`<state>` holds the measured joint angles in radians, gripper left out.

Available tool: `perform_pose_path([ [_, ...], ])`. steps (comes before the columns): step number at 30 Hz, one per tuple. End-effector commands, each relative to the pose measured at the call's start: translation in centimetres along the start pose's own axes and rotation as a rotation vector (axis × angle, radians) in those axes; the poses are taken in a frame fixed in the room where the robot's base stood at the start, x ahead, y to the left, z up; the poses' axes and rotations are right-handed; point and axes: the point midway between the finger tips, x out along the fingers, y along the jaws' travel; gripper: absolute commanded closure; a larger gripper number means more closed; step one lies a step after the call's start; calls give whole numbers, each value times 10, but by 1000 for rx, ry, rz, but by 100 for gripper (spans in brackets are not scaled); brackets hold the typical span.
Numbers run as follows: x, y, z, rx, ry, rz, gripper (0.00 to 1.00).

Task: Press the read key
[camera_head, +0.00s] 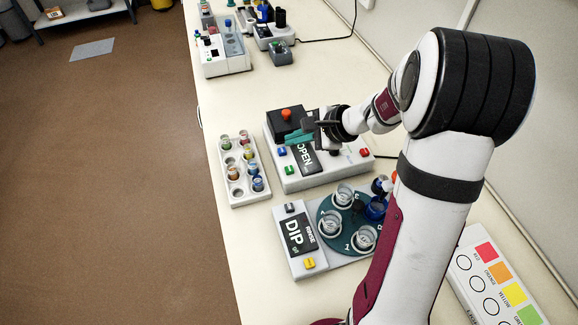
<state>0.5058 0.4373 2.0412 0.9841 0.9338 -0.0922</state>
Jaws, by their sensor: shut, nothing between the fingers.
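A white instrument (345,172) stands in the middle of the bench, with a dark screen (305,160) reading "OPEN". Its keys include a blue key (282,151), a green key (289,170) and a red key (364,152). No label shows which one is the read key. An orange-red knob (286,114) sits on its black block. My gripper (293,138), with teal fingers, is shut and empty over this instrument, near the top of the screen. It hides part of the black block and the top panel. I cannot tell whether the fingers touch anything.
A white rack (232,196) of small coloured vials stands left of the instrument. Nearer is a device with a "DIP" screen (296,233), a yellow key (309,263) and a teal carousel (331,213) of jars. A colour chart (468,291) lies at right. More devices (223,66) stand behind.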

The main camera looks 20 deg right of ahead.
Motion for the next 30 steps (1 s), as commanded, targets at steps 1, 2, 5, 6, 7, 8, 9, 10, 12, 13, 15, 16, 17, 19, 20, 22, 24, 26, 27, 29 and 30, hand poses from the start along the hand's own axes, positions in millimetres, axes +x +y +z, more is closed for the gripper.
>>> perform_pose_path([
  [1,5,4,-3,3,-1,3,100],
  [2,8,7,-6,4,-1,3,100],
  [5,19,15,-13,4,-1,4,100],
  [6,23,18,-16,3,-1,3,100],
  [7,26,20,-19,3,-1,4,100],
  [8,29,22,-21,4,-1,4,100],
  [9,33,26,-24,3,-1,4,100],
  [10,36,28,-26,4,-1,4,100],
  [12,42,31,-30,2,-1,3,100],
  [13,44,33,-31,2,-1,3,100],
  [15,47,36,-34,1,0,3,100],
  [16,49,36,-35,1,0,3,100],
  [17,50,37,-36,2,0,2,100],
  [19,51,38,-37,0,0,2,100],
  [20,52,39,-38,-1,0,2,100],
  [22,52,39,-38,-1,0,2,100],
  [24,52,39,-38,-1,0,2,100],
  [26,52,39,-38,-1,0,2,100],
  [27,52,39,-38,-1,0,2,100],
  [29,52,39,-38,-1,0,2,100],
  [30,52,39,-38,-1,0,2,100],
])
